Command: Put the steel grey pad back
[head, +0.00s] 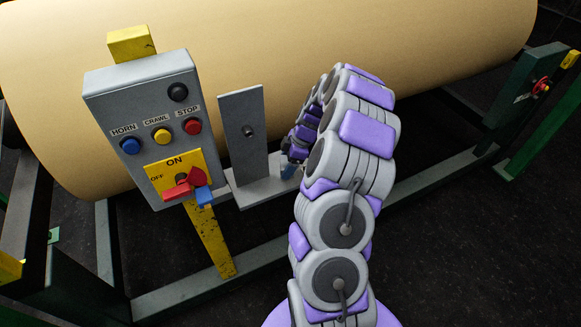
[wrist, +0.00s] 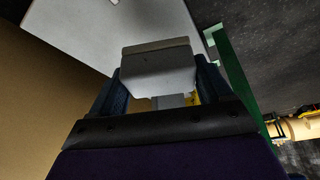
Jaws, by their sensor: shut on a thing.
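The steel grey pad (wrist: 158,72) is a small block with a darker, brownish strip along its upper edge. In the wrist view it sits between the two dark blue fingers of my gripper (wrist: 160,84), which is shut on it. In the head view my gripper (head: 290,168) is at the right end of a light grey bracket, close to its ledge (head: 262,190); the pad is hidden there. The bracket's upright plate (head: 241,120) has a round dark fitting. In the wrist view a pale plate (wrist: 95,30) lies just beyond the pad; I cannot tell whether they touch.
A grey control box (head: 148,115) with buttons and a red switch handle (head: 184,186) stands left of the bracket on a yellow post (head: 212,240). A large tan roll (head: 260,50) runs behind. Green frame beams (head: 450,172) surround the dark floor.

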